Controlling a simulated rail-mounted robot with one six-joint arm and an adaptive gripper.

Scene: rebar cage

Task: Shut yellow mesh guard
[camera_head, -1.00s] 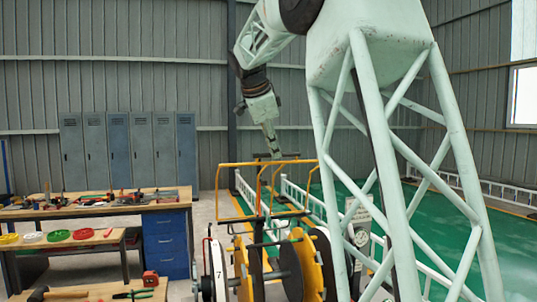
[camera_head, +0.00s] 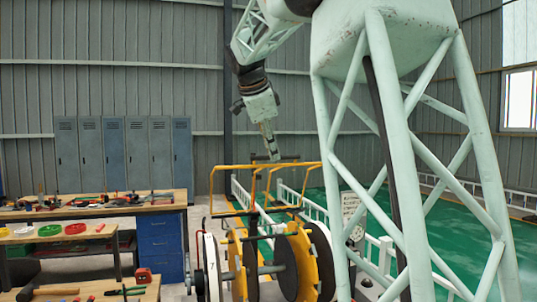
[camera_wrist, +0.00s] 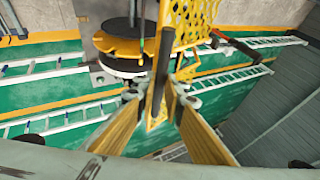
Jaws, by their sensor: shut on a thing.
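The yellow mesh guard (camera_wrist: 190,22) shows at the top of the wrist view, with its perforated panel and a yellow edge running down between my fingers. In the head view my gripper (camera_head: 271,154) points down at the top of a yellow tubular frame (camera_head: 232,167), beyond the reels. The mesh cannot be made out clearly there. The exact contact between the fingertips and the guard is partly hidden.
Yellow and dark reels (camera_head: 296,262) stand in front of the yellow frame. A round black-and-yellow part (camera_wrist: 118,55) lies left of my fingers in the wrist view. White ladder-like rails (camera_wrist: 240,78) cross the green floor. A workbench (camera_head: 95,208) with tools is at left.

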